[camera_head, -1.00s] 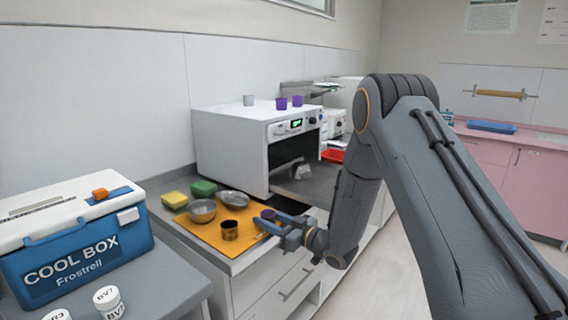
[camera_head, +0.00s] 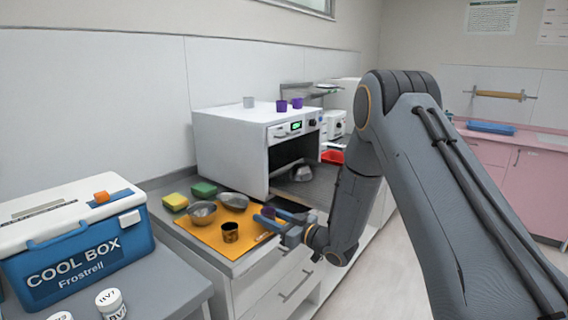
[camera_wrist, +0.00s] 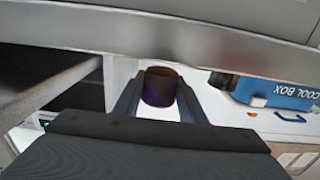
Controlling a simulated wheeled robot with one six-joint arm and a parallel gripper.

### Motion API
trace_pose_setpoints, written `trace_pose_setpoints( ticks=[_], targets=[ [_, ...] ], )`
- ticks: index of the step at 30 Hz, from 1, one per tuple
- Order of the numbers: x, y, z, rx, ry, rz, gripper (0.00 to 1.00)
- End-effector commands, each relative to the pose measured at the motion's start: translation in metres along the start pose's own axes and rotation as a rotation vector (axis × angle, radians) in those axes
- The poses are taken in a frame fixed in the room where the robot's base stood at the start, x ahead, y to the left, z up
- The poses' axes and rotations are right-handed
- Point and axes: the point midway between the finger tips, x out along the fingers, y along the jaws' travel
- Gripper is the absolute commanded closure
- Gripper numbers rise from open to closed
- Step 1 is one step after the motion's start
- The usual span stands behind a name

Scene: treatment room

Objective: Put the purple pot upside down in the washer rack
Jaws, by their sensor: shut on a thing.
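The purple pot (camera_wrist: 160,88) is between the two fingers of my gripper (camera_wrist: 157,100) in the wrist view, and the fingers are shut on it. In the head view the pot (camera_head: 268,213) is small and partly hidden by my gripper (camera_head: 272,220), at the right edge of the orange mat. I cannot tell which way its mouth faces. The white washer (camera_head: 230,150) stands behind, its front open and dark inside. A metal item (camera_head: 302,174) shows in or by the opening; I cannot make out the rack clearly.
Yellow and green sponges (camera_head: 204,189) lie behind. A blue cool box (camera_head: 125,245) is at left.

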Motion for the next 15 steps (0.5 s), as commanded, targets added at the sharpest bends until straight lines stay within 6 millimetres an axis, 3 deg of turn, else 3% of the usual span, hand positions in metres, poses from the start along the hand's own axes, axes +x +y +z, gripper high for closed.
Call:
trace_pose_setpoints(
  ticks=[15],
  targets=[
    [0.000, 0.000, -0.039, 0.000, 0.000, 0.000, 0.78]
  ],
)
